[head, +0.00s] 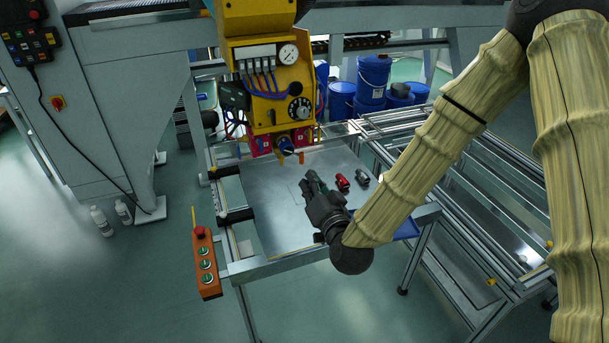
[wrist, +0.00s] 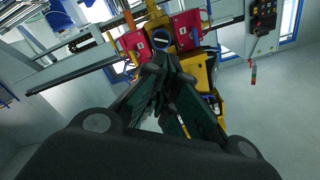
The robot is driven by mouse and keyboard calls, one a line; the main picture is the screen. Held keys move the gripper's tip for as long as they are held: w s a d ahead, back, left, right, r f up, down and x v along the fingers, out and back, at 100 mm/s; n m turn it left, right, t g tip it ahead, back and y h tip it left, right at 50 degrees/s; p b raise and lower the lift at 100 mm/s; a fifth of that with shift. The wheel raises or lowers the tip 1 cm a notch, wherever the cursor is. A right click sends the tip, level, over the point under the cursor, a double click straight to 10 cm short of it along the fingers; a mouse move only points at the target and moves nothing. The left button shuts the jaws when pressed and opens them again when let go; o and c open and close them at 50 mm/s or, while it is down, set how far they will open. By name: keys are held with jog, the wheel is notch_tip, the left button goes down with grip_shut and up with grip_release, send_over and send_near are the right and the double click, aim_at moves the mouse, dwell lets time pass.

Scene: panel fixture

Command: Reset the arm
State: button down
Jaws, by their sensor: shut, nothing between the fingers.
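My gripper (head: 311,178) is black and hangs over the metal table plate (head: 268,217) in the head view, pointing toward the yellow panel fixture. Its fingers are shut with nothing between them. In the wrist view the closed fingers (wrist: 167,75) point toward the panel. My arm, in a pale ribbed cover, reaches in from the right. The yellow panel (head: 276,95) carries a gauge, a black dial and several cables. It also shows in the wrist view behind the fingers, with red blocks (wrist: 187,28) on it.
A red fitting (head: 342,182) and a grey fitting (head: 362,178) lie on the plate, right of my gripper. An orange button box (head: 206,264) is at the table's front left corner. Blue drums (head: 373,78) stand behind. An aluminium frame (head: 480,215) runs along the right.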

jog(key=s+d+f+n+g+h, duration=0.1)
jog(key=s+d+f+g, duration=0.15)
jog(key=s+f, duration=0.4)
jog(key=s+d+f+g, duration=0.2)
jog(key=s+f+g, duration=0.1)
jog(key=f, duration=0.7)
jog(key=s+d+f+n+g+h, duration=0.1)
jog(key=s+d+f+g, duration=0.15)
jog(key=s+f, duration=0.45)
jog(key=s+d+f+g+h, duration=0.1)
jog(key=s+d+f+g, duration=0.2)
jog(key=s+f, duration=0.2)
jog(key=s+d+f+g+h, duration=0.1)
jog(key=s+d+f+g, duration=0.2)
jog(key=s, duration=0.7)
jog(key=s+d+f+n+g+h, duration=0.1)
jog(key=s+d+f+g, duration=0.2)
jog(key=s+d+f, duration=0.2)
jog(key=s+f, duration=0.2)
jog(key=s, duration=0.1)
jog(key=shift+d+f+h, duration=0.25)
jog(key=shift+h, duration=0.05)
